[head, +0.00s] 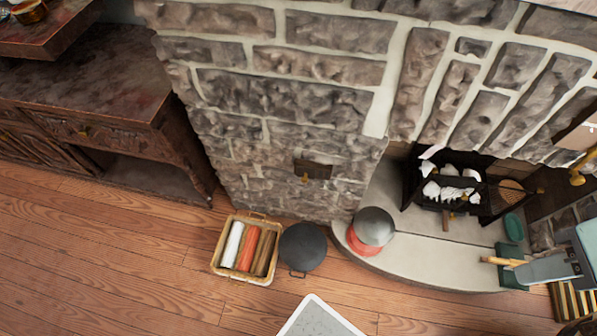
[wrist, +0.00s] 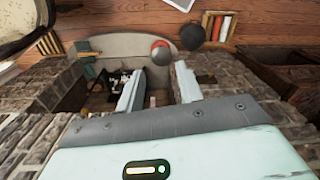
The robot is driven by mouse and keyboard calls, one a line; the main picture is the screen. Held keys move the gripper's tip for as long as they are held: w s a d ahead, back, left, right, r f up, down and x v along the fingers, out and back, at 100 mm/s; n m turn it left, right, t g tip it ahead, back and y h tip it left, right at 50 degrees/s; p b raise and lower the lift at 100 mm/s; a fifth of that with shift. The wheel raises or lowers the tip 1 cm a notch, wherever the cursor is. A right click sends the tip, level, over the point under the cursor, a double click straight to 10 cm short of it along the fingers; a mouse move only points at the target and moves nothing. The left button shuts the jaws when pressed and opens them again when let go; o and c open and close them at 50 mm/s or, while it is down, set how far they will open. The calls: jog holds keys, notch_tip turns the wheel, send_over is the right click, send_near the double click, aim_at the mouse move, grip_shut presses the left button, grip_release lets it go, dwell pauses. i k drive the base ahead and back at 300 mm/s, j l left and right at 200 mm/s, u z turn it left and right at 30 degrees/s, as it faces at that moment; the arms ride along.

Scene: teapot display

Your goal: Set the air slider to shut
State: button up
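No part is labelled as the air slider. A small dark plate with a brass knob (head: 313,169) is on the stone pillar in the head view, and a short wooden handle (head: 445,220) sticks out below the black fire grate (head: 408,181). I cannot tell which one is the slider, or its setting. My gripper (head: 528,270) is at the right edge of the head view, right of the grate and apart from the plate. In the wrist view my gripper (wrist: 157,85) has its two pale fingers wide apart, with nothing visibly held; the hearth shows beyond them.
A grey and red round pot (head: 372,228) stands on the pale hearth (head: 420,250). A dark round lidded pan (head: 303,247) and a basket of rolls (head: 245,250) stand on the floor. A carved wooden cabinet (head: 90,100) is at left. The wooden floor at lower left is clear.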

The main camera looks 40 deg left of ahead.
aim_at(306, 173)
jog(key=u, duration=1.4)
jog(key=k+z, duration=0.1)
jog(key=z, duration=0.35)
